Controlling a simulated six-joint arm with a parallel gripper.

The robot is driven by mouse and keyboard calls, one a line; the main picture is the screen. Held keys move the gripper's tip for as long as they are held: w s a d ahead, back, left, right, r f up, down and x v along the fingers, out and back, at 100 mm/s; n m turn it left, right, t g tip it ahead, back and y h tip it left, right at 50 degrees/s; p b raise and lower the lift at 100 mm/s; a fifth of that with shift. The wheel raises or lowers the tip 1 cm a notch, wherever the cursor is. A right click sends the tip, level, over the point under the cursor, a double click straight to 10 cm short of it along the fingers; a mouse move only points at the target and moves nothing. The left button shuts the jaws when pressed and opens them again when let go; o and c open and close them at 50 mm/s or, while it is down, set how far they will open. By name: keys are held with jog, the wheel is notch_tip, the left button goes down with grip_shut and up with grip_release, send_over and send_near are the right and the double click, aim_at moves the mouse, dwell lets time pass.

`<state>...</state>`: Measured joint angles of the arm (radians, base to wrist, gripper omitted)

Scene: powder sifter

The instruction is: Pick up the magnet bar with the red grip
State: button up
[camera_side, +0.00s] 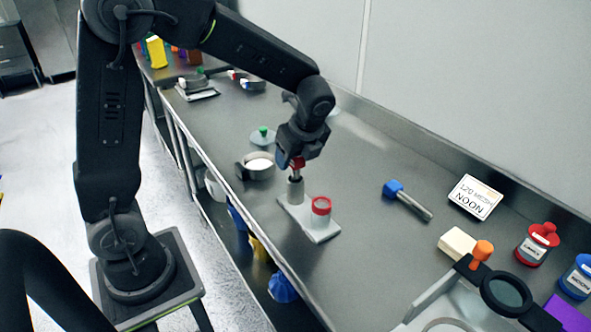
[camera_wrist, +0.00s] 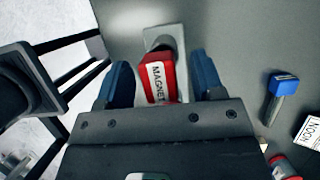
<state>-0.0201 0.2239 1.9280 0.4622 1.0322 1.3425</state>
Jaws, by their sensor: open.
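The magnet bar has a red grip (camera_side: 297,163) on top and a metal shaft below, upright in a grey stand (camera_side: 318,233) on the bench. In the wrist view the red grip (camera_wrist: 162,78) carries a white label reading MAGNET. My gripper (camera_side: 292,161) points down over the grip. In the wrist view its two blue fingers (camera_wrist: 162,84) are open on either side of the red grip, with a visible gap on each side. The lower part of the bar is partly hidden by the stand's socket.
A red-rimmed cup (camera_side: 321,207) stands on the same stand, close in front of the bar. A blue-handled tool (camera_side: 407,198) and a NOON sign (camera_side: 476,197) lie to the right. Bare bench lies between.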

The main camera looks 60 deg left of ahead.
jog(key=shift+x, duration=0.95)
jog(key=shift+r, duration=0.1)
grip_shut()
notch_tip(320, 180, up, 10)
